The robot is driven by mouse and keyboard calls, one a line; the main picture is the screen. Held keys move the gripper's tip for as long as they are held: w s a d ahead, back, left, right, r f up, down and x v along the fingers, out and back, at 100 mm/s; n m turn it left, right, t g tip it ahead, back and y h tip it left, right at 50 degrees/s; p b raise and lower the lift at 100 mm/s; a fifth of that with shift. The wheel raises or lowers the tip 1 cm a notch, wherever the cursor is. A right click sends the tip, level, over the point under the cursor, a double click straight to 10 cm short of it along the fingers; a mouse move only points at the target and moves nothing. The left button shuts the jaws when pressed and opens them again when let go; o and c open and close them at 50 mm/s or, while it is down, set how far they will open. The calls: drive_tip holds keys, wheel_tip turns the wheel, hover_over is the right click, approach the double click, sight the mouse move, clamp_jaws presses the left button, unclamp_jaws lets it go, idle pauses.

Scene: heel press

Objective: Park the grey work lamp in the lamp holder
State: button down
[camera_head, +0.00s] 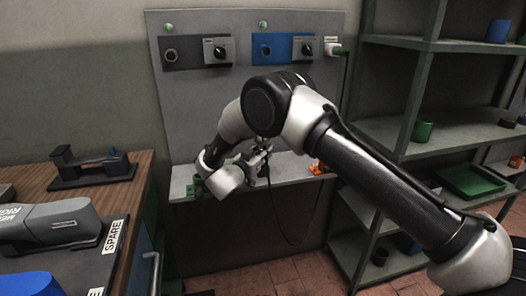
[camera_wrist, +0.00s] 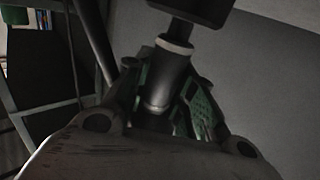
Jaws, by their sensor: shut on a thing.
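My gripper (camera_head: 258,158) is in front of the grey back panel, just above the narrow ledge. In the wrist view my gripper (camera_wrist: 165,100) is shut on a dark grey cylinder with a pale collar and a black block at its far end, which looks like the work lamp (camera_wrist: 162,82). In the head view the lamp is mostly hidden by my gripper and wrist. A small orange fixture (camera_head: 316,169) stands on the ledge to the right of my gripper, and a green fixture (camera_head: 196,186) at its left end. I cannot tell which one is the lamp holder.
The ledge (camera_head: 290,177) runs below the panel (camera_head: 185,110), which carries two switch units. A wooden bench (camera_head: 140,180) with tools is at left; shelves (camera_head: 445,146) with containers stand at right.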

drive_tip(key=shift+f, duration=0.6)
drive_tip(key=c, duration=1.1)
unclamp_jaws()
